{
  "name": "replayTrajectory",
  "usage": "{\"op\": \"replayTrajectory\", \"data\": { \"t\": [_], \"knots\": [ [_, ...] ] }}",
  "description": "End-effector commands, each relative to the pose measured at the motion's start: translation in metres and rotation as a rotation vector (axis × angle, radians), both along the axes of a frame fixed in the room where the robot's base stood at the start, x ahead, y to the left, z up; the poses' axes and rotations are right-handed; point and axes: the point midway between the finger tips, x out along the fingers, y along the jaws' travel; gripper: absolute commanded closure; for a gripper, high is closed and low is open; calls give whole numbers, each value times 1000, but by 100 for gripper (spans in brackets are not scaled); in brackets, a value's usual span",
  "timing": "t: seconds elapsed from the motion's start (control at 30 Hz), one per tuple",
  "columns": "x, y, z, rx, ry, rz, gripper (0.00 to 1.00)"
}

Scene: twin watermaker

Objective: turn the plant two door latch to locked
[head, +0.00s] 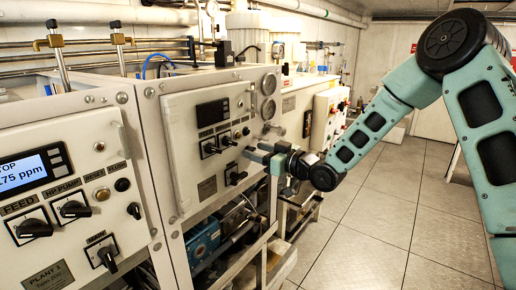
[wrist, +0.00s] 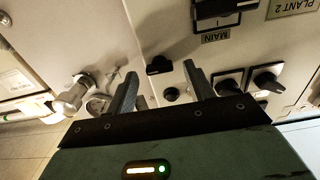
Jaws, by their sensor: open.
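The plant two door latch is a small black knob (wrist: 158,65) on the pale door. In the wrist view it lies between my fingertips, with a gap on both sides. Its wider part runs roughly across the picture there. My gripper (wrist: 162,69) is open and empty, its two grey fingers pointing at the door. In the head view my gripper (head: 252,152) is at the right edge of the plant two door (head: 180,115) and covers the latch. I cannot tell whether the fingertips reach past the knob.
A round black button (wrist: 171,94) is close to the latch. Two rotary switches (wrist: 228,84) (wrist: 265,78) and the main switch (wrist: 222,12) sit nearby. A metal fitting (wrist: 72,97) sticks out at the left. Plant one's panel (head: 60,235) is at the left; floor (head: 385,215) is clear at the right.

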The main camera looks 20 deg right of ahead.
Motion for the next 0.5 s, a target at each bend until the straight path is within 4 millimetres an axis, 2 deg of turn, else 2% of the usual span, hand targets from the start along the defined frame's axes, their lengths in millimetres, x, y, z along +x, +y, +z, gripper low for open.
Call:
{"op": "replayTrajectory", "data": {
  "t": [0.33, 0.5],
  "knots": [
    [3, 2, -1, 1, 1, 0, 47],
    [3, 2, 0, 1, 1, 0, 92]
  ]
}}
